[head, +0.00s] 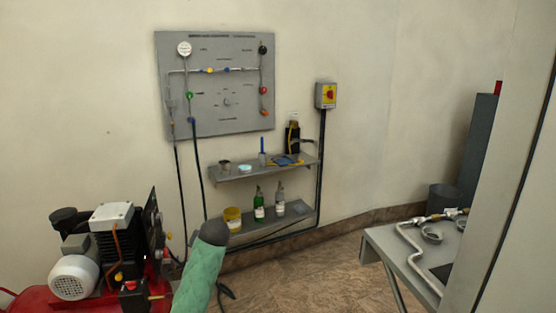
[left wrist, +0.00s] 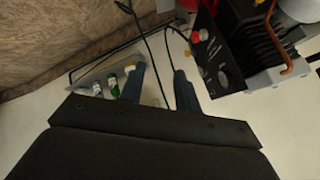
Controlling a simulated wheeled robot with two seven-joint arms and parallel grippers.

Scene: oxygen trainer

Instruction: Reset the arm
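My left arm, green with a dark rounded joint, rises from the bottom edge in the head view. A dark finger-like part shows just right of it, and the rest of that hand is hidden. In the left wrist view my left gripper (left wrist: 160,80) has its two dark fingers apart, with nothing seen between them but the background. It is clear of the shelves and the compressor. My right arm and right gripper are not in view.
A red compressor (head: 112,222) stands at the left. A grey gauge panel (head: 225,110) hangs on the wall above two shelves, the upper shelf (head: 228,178) and lower shelf (head: 294,216), holding bottles and small items. A metal table (head: 384,244) stands right. The floor between (head: 300,280) is clear.

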